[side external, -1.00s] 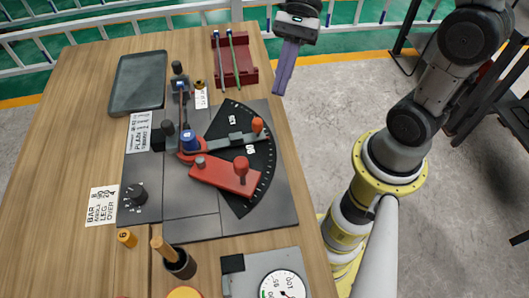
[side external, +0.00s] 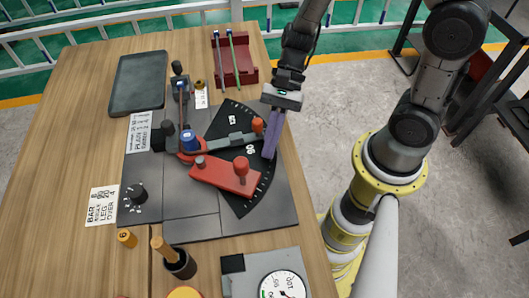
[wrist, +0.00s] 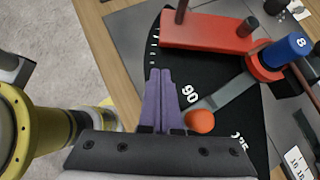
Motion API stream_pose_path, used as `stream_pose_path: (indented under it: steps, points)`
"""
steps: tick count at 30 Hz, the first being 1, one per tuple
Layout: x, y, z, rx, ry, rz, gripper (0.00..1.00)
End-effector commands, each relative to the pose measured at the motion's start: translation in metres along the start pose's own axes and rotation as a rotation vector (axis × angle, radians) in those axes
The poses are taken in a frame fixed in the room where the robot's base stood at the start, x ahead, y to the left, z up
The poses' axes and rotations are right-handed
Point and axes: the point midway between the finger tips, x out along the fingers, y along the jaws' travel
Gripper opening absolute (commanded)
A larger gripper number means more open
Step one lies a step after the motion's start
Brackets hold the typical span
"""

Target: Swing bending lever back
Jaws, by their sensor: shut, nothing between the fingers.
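The bending lever is a red arm (side external: 224,176) with a red upright knob (side external: 241,167), on a black angle dial (side external: 262,186). A grey bar (side external: 230,143) with an orange knob (side external: 257,125) also reaches out over the dial from the blue-capped pivot (side external: 188,140). My gripper (side external: 269,156) has long purple fingers, shut and empty, pointing down at the dial's right edge, just right of the orange knob. In the wrist view the fingers (wrist: 160,88) lie beside the 90 mark, with the orange knob (wrist: 200,121) close by and the red arm (wrist: 208,30) beyond.
A red rack (side external: 234,62) with rods stands at the back right of the wooden table, and a dark tray (side external: 138,84) at the back left. A dial gauge (side external: 280,284), a dark cup (side external: 179,263) and a black knob (side external: 135,195) are nearer the front.

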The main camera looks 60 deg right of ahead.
Motion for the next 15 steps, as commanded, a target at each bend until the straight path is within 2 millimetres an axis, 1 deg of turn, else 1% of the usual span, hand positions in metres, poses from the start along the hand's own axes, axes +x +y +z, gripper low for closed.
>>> stream_pose_path:
  steps: [1,6,15]
  points:
    - [0.005,0.000,0.007,-0.006,0.001,0.001,0.00]
    - [0.016,0.000,0.019,-0.005,0.000,-0.001,0.00]
    - [0.021,-0.001,0.024,-0.003,0.001,-0.004,0.00]
